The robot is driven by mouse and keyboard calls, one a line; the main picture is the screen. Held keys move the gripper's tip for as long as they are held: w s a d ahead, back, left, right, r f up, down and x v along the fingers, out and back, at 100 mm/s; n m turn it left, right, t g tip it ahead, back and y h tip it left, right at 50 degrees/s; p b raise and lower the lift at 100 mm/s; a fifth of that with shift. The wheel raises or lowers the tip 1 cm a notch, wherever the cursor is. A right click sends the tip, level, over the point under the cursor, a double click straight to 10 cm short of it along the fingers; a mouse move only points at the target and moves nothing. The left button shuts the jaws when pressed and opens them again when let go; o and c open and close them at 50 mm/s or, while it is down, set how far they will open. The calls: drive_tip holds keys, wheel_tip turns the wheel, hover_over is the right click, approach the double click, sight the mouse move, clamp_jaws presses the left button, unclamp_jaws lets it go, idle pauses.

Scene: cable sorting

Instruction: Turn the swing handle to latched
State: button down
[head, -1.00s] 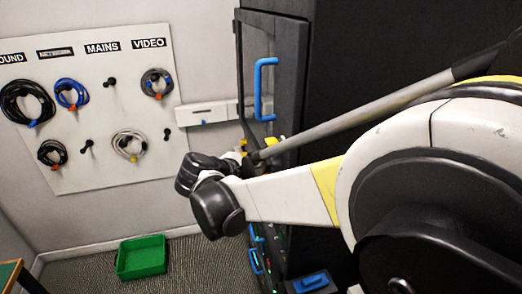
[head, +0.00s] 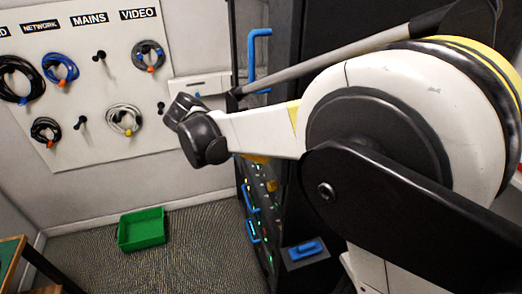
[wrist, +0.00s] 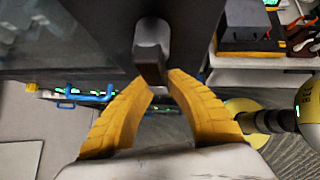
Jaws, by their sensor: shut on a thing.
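In the wrist view, my gripper (wrist: 158,80) has its two yellow fingers closed around the dark swing handle (wrist: 152,68). The handle hangs from a grey rounded boss (wrist: 152,33) on a dark door surface. The fingers cover the handle's lower part, and its exact angle is hard to tell. In the head view, my arm hides the handle, and I cannot make out the fingers there. The dark rack (head: 285,200) stands behind my arm, with a blue pull handle (head: 258,55) at its upper left.
A pegboard (head: 100,75) with coiled cables hangs on the left wall. A green bin (head: 142,230) sits on the carpet, with open floor around it. Blue handles and green lights line the rack front. A table corner (head: 22,262) is at lower left.

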idle(0.4)
drive_tip(key=c, duration=1.3)
unclamp_jaws()
drive_tip(key=shift+d, duration=0.15)
drive_tip(key=v, duration=1.2)
